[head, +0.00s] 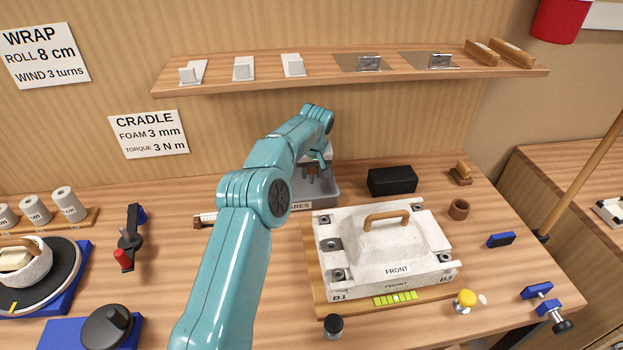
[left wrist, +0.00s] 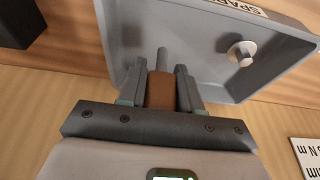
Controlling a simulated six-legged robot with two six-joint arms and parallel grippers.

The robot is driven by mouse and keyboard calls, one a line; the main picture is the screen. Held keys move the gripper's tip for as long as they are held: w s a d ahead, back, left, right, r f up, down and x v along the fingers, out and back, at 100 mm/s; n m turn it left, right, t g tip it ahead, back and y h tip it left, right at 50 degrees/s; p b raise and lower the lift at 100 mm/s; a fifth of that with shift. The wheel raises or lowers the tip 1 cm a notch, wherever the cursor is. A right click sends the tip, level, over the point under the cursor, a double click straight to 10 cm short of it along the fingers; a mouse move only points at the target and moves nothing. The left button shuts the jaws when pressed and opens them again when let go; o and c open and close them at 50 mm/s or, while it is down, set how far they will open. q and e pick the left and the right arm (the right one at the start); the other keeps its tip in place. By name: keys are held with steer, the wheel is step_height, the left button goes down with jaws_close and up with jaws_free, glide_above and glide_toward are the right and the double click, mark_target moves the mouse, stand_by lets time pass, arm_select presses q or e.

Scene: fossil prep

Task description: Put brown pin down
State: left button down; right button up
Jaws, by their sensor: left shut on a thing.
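My left gripper (head: 318,163) reaches over the grey spares tray (head: 329,191) at the back of the bench. In the left wrist view, my left gripper (left wrist: 161,92) is shut on the brown pin (left wrist: 161,89). The pin's brown body sits between the fingers, and a thin grey shaft sticks out beyond them toward the tray (left wrist: 205,70). Whether the shaft touches the tray floor, I cannot tell. In the head view my arm and gripper mostly hide the pin. My right gripper is not in view.
A pale round-headed pin (left wrist: 241,54) is in the tray. A black box (head: 392,181) stands to the tray's right. A white mould marked FRONT (head: 384,245) is in front. A shelf (head: 350,78) runs above.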

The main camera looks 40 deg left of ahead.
mark_target(312, 182)
arm_select(q)
steer(key=shift+f, duration=0.35)
steer(key=x, duration=0.2)
steer(key=p+x, duration=0.1)
steer(key=shift+s+d+f, duration=0.15)
steer(key=shift+d+f, duration=0.1)
steer(key=shift+f, duration=0.3)
steer(key=shift+s, duration=0.15)
steer(key=shift+f, duration=0.3)
steer(key=c, duration=0.8)
jaws_free()
steer(key=shift+r, duration=0.1)
steer(key=shift+r, duration=0.2)
